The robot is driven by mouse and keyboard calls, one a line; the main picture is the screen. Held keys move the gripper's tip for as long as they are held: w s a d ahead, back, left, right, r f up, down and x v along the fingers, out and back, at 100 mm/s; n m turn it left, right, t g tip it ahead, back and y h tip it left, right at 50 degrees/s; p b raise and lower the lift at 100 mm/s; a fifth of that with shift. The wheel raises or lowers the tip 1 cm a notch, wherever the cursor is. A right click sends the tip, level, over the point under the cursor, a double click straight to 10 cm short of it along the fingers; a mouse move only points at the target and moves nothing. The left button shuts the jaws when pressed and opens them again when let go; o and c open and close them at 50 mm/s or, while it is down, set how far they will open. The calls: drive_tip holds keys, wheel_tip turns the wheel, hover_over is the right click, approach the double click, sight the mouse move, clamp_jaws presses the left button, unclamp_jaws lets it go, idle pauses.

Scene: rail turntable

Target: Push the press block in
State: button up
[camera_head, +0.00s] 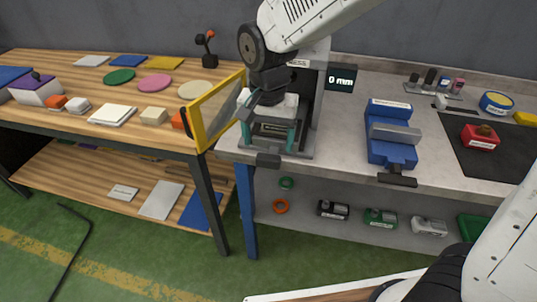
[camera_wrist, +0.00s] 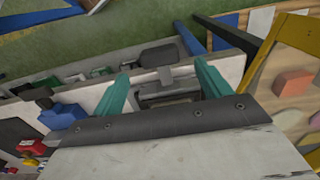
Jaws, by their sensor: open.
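The press (camera_head: 318,85) stands on the grey bench, with a display (camera_head: 340,78) reading 0 mm. My gripper (camera_head: 268,138) is in front of the press, pointing down into its lower opening. Its two teal fingers are apart, with no object clearly held. A dark pad (camera_head: 268,160) sticks out at the front of the press base; it also shows in the wrist view (camera_wrist: 158,56). A grey block-like part (camera_wrist: 168,94) shows between the fingers in the wrist view. I cannot tell for sure which part is the press block, and my gripper hides much of the opening.
A yellow-framed guard (camera_head: 198,130) stands swung out left of the press, close to my gripper. A blue vise (camera_head: 390,138) stands to the right. A red block (camera_head: 480,138) lies on a dark mat. A wooden table (camera_head: 60,60) with colored pieces is at left.

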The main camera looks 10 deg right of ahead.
sight(268, 156)
wheel_tip(268, 156, down, 6)
drive_tip(key=shift+r, duration=0.15)
drive_tip(key=c, duration=1.4)
drive_tip(key=w+d, duration=0.1)
drive_tip(key=w, duration=0.3)
drive_tip(key=w+d, duration=0.2)
drive_tip(key=w, duration=0.2)
drive_tip(key=w+d, duration=0.1)
drive_tip(key=w, duration=0.3)
drive_tip(key=shift+d+r, duration=0.1)
drive_tip(key=shift+d, duration=0.1)
drive_tip(key=o, duration=1.4)
wheel_tip(268, 156, up, 8)
